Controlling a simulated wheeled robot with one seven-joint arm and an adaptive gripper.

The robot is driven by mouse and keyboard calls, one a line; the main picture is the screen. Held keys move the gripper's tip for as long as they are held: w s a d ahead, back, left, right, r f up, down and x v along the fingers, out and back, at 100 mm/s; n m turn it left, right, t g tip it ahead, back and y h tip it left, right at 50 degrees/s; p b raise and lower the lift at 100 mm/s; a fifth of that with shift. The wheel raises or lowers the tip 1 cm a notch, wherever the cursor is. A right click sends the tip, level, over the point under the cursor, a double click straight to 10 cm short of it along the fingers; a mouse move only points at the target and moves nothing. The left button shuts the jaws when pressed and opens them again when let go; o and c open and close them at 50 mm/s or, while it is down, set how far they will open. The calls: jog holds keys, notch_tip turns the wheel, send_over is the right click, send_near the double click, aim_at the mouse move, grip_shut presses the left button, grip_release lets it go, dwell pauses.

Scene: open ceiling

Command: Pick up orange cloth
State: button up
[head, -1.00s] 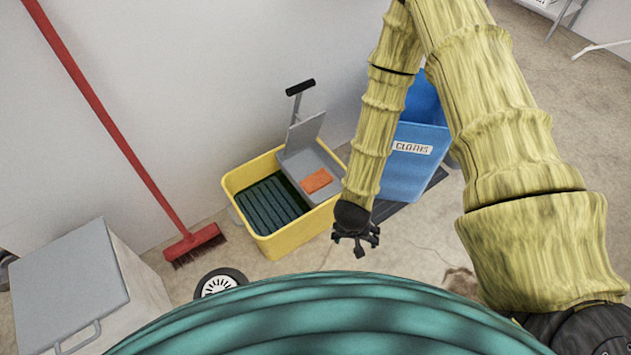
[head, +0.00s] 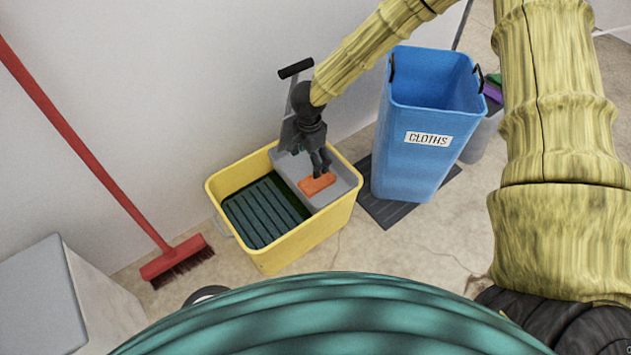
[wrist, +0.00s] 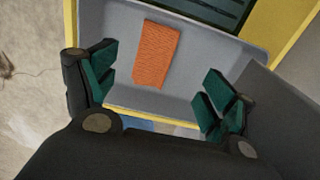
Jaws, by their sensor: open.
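The orange cloth (head: 317,184) lies flat on the grey tray (head: 345,187) at the right part of the yellow bucket (head: 305,239). In the wrist view the cloth (wrist: 157,54) is a ribbed orange rectangle, beyond the fingertips and roughly centred between them. My gripper (head: 320,163) points down over the tray, close above the cloth. In the wrist view my gripper (wrist: 155,95) has its green-padded fingers spread wide with nothing between them. I cannot tell the exact height of the fingertips above the cloth.
A blue bin (head: 410,167) labelled "CLOTHS" stands on a dark mat (head: 385,209) right of the bucket. The wringer's black handle (head: 296,68) rises beside my gripper. A red broom (head: 178,257) leans on the wall at left. A grey box (head: 42,300) is at lower left.

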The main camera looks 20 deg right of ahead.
jog(key=b, duration=0.3)
send_over(313, 182)
jog(key=f, duration=0.5)
jog(key=shift+w+a+f, duration=0.15)
jog(key=shift+w+f, duration=0.1)
jog(key=shift+w, duration=0.1)
jog(key=f+b, duration=0.3)
jog(key=f, duration=0.2)
jog(key=shift+s+b, duration=0.2)
jog(key=shift+b, duration=0.2)
jog(key=shift+c, duration=0.2)
jog(key=c, duration=1.1)
jog(key=shift+c, duration=0.2)
jog(key=shift+r+p, duration=0.2)
jog(key=shift+p, duration=0.1)
